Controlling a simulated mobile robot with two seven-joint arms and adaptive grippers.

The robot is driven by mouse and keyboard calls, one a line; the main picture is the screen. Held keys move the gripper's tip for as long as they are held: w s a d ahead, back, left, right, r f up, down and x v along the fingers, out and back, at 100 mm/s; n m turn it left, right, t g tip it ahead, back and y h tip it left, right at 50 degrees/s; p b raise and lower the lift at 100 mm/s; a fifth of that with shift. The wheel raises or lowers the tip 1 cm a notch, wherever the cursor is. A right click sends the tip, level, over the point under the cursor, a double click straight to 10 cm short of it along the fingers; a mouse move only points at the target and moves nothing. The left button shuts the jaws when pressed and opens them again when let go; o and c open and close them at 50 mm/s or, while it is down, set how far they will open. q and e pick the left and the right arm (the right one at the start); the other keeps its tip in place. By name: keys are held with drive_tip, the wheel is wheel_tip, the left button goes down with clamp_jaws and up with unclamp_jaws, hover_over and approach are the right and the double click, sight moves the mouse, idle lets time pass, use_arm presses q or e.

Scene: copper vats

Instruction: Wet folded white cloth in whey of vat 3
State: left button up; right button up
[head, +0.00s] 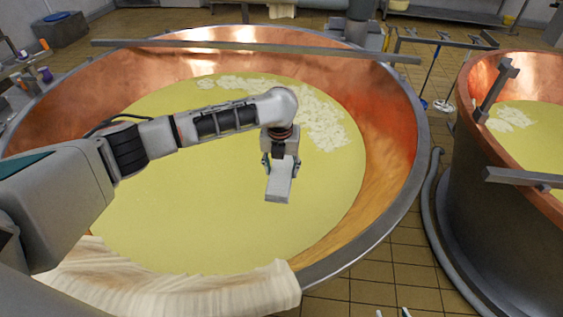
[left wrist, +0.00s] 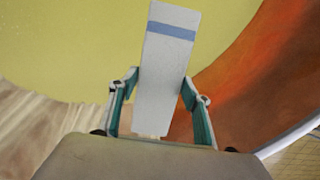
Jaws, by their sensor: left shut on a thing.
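My left gripper (head: 280,163) is shut on the folded white cloth (head: 279,186), over the right half of the large copper vat (head: 398,120). The cloth hangs from the fingers as a flat strip over the yellow whey (head: 200,230). In the left wrist view the cloth (left wrist: 165,85) has a blue stripe near its far end and sits between the two fingers. I cannot tell whether its end touches the whey. White curd pieces (head: 325,125) float behind the gripper. Only two tips of my right gripper (head: 392,313) show at the bottom edge, apart, with floor between them.
A cream draped cloth (head: 170,295) covers the vat's near rim. A metal bar (head: 255,45) lies across the far rim. A second copper vat (head: 485,150) stands at the right, with a hose (head: 432,220) on the tiled floor between. The whey around my left gripper is clear.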

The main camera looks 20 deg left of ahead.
use_arm(q)
drive_tip(key=shift+f, duration=2)
wheel_tip(320, 180, down, 26)
drive_tip(key=b, duration=1.8)
drive_tip(key=shift+b, duration=0.4)
use_arm(e)
wheel_tip(320, 180, down, 13)
drive_tip(key=w+a+n, duration=0.1)
drive_tip(key=shift+a+r, duration=0.2)
drive_tip(key=shift+a, duration=0.05)
